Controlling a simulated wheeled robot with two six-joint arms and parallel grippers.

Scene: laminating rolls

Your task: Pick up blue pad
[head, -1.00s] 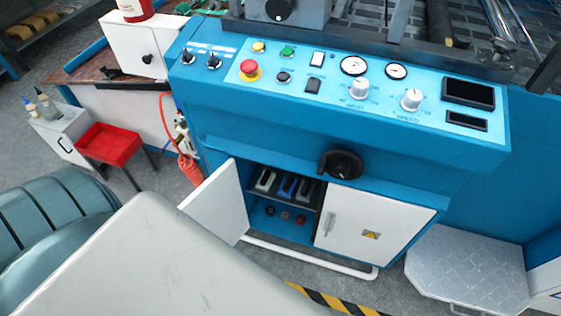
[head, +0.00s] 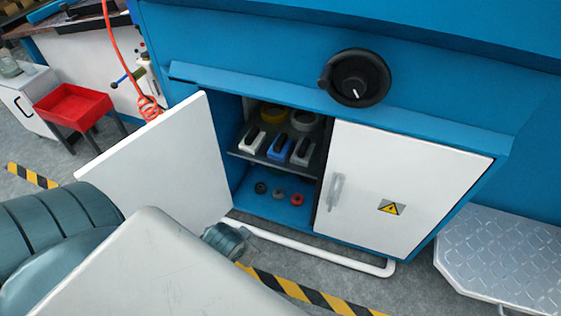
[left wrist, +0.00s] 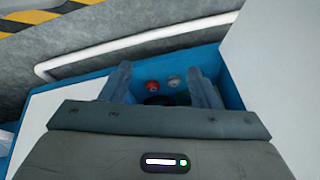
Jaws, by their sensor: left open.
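The blue pad (head: 279,149) lies on the upper shelf (head: 268,160) of the open cabinet in the head view. It has a dark slot on top and sits between a left white pad (head: 253,141) and a right white pad (head: 302,151). In the left wrist view my left gripper (left wrist: 163,75) is open, its two fingers apart with nothing held between them. Small round red (left wrist: 152,85) and grey (left wrist: 173,81) items show beyond the fingers. The blue pad cannot be made out there. My right gripper is not in view.
The left cabinet door (head: 165,165) stands open; the right door (head: 400,190) is shut. Tape rolls (head: 304,120) sit behind the pads. Small round items (head: 279,194) rest on the cabinet floor. A white rail (head: 320,253) runs low in front. A black handwheel (head: 354,78) is above.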

